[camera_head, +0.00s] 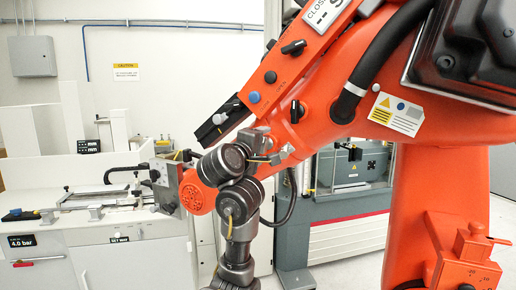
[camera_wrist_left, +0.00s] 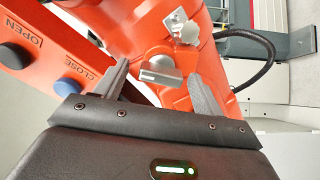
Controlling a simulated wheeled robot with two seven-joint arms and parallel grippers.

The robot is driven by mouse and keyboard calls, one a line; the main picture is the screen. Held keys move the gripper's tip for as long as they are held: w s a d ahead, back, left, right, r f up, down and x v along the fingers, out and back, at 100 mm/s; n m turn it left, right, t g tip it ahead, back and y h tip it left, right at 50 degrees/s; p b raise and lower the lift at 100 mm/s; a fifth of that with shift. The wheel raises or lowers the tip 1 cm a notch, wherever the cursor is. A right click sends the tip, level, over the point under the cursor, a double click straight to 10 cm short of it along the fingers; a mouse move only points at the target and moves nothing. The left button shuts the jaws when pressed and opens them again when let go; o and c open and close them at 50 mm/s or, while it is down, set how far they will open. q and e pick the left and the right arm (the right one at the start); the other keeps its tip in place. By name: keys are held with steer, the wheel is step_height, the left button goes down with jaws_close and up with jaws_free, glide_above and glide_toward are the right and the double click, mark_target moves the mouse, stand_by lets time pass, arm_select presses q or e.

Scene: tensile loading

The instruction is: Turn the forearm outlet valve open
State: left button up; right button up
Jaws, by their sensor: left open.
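The valve is on the orange arm (camera_head: 335,95). In the left wrist view a silver lever-like valve handle (camera_wrist_left: 161,72) stands out from the orange housing, between the two fingers. A silver bracket with a rounded knob (camera_wrist_left: 183,27) sits just beyond it. My left gripper (camera_wrist_left: 163,88) is open, with one finger on each side of the handle and visible space around it; I cannot tell contact. In the head view my left gripper (camera_head: 247,131) is at the orange forearm, partly hidden by my dark wrist joints. My right gripper does not show.
An orange panel with OPEN and CLOSE labels and a blue button (camera_wrist_left: 68,85) lies close beside the left finger. A black hose (camera_wrist_left: 257,52) curves on the other side. A white bench (camera_head: 120,255) with a metal fixture (camera_head: 95,197) stands at left.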

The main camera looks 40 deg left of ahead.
arm_select(q)
steer(key=b+v, duration=0.2)
steer(key=v, duration=0.8)
steer(key=shift+s+b, duration=0.35)
